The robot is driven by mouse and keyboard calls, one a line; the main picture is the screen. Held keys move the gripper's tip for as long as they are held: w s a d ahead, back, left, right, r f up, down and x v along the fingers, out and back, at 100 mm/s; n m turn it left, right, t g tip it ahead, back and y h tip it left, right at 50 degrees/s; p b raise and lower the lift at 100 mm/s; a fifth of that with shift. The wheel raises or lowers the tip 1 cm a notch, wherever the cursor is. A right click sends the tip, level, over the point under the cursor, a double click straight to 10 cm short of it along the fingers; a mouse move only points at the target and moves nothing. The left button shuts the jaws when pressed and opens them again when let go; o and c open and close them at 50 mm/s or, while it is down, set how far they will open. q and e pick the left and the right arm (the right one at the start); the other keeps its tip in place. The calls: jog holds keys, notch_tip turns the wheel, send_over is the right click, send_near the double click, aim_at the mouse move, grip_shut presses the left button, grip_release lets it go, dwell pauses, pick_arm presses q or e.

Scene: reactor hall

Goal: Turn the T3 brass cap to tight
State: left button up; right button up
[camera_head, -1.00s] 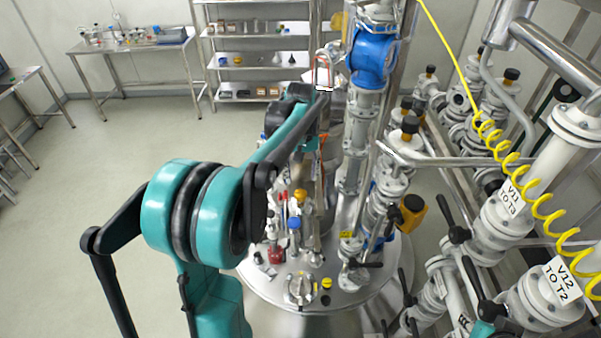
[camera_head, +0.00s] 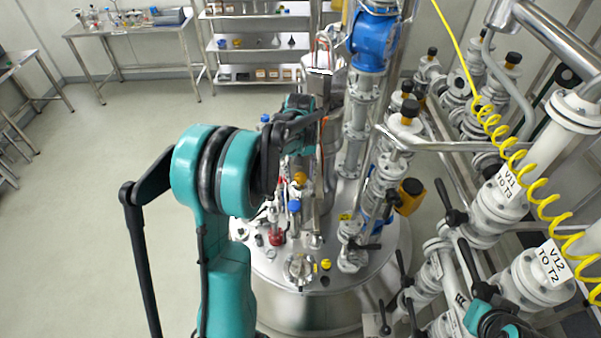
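I cannot pick out the T3 brass cap for certain, as no T3 tag can be read on the round steel vessel lid (camera_head: 375,262). A small yellow cap (camera_head: 326,264) sits near the lid's front edge, and an amber-coloured cap (camera_head: 300,179) stands farther back. My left arm reaches in from the lower left over the lid. Its wrist hangs above the cluster of fittings there. My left gripper (camera_head: 303,168) is small and mixed in with these fittings, so its fingers cannot be made out. Part of my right arm shows at the lower right; its gripper is out of view.
A blue-bodied pipe column (camera_head: 372,42) rises behind the lid. Valves with black handles and a coiled yellow hose (camera_head: 513,160) crowd the right. A blue-capped fitting (camera_head: 294,206) and a red one (camera_head: 277,238) stand on the lid. The floor at the left is clear.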

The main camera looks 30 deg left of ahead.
aim_at(300, 176)
pick_arm(q)
jog(key=c, duration=1)
jog(key=shift+f+m+b, duration=0.2)
jog(key=shift+m+b, duration=0.2)
jog(key=shift+b, duration=0.25)
jog(key=shift+r+m+b, duration=0.15)
jog(key=shift+m+b, duration=0.2)
jog(key=shift+m, duration=0.15)
jog(key=o, duration=1.2)
jog(key=shift+r, duration=0.15)
notch_tip(300, 176, up, 12)
jog(key=shift+f, duration=0.1)
